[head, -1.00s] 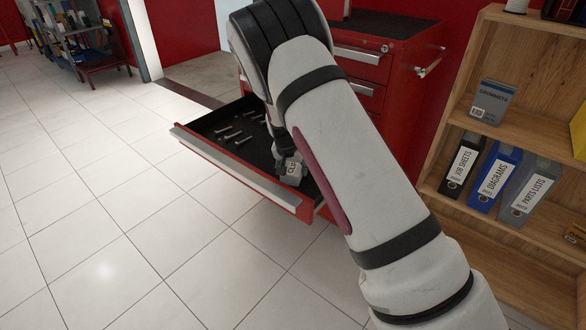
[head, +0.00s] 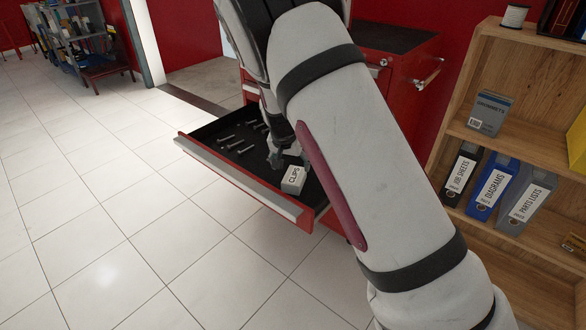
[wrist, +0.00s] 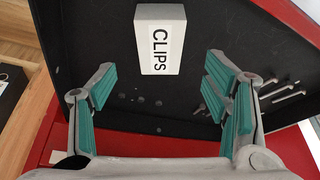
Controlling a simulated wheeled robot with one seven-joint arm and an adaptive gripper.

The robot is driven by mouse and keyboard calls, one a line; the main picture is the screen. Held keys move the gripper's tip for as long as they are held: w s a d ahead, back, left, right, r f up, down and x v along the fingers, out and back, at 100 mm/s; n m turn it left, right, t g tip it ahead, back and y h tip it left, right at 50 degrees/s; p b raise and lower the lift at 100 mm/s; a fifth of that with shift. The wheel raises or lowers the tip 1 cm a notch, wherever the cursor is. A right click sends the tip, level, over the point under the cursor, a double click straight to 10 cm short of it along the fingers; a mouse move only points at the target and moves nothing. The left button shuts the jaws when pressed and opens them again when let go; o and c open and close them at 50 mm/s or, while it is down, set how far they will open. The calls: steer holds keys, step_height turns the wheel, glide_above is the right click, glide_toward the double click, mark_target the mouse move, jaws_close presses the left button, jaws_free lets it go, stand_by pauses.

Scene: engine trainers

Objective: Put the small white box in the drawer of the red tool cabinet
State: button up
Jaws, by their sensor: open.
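The small white box (head: 293,180), labelled "CLIPS", rests in the open drawer (head: 243,187) of the red tool cabinet (head: 410,85), near the drawer's right end. In the wrist view the box (wrist: 160,38) sits on the black drawer floor, ahead of my fingertips and apart from them. My gripper (wrist: 160,85) is open and empty, its teal-padded fingers spread wide over the drawer. In the head view my gripper (head: 289,158) is just behind the box, partly hidden by my arm. My arm also hides much of the cabinet.
Several bolts (head: 240,138) lie in the left part of the drawer; they also show in the wrist view (wrist: 285,91). A wooden shelf (head: 470,136) with binders (head: 494,180) and a grommets box (head: 490,112) stands at the right. The tiled floor at left is clear.

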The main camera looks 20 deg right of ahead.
steer(key=s+r+n+g+y, duration=0.2)
steer(key=s+r+y, duration=0.1)
steer(key=s+r, duration=1.85)
steer(key=s+d+r+n+g, duration=0.1)
steer(key=s+n, duration=0.3)
steer(key=s, duration=2.4)
steer(key=shift+s+d+h, duration=0.25)
steer(key=shift+d+h, duration=0.15)
steer(key=shift+d, duration=0.25)
step_height(320, 180, up, 23)
steer(key=t+p, duration=0.3)
steer(key=p, duration=1.9)
steer(key=shift+r, duration=0.15)
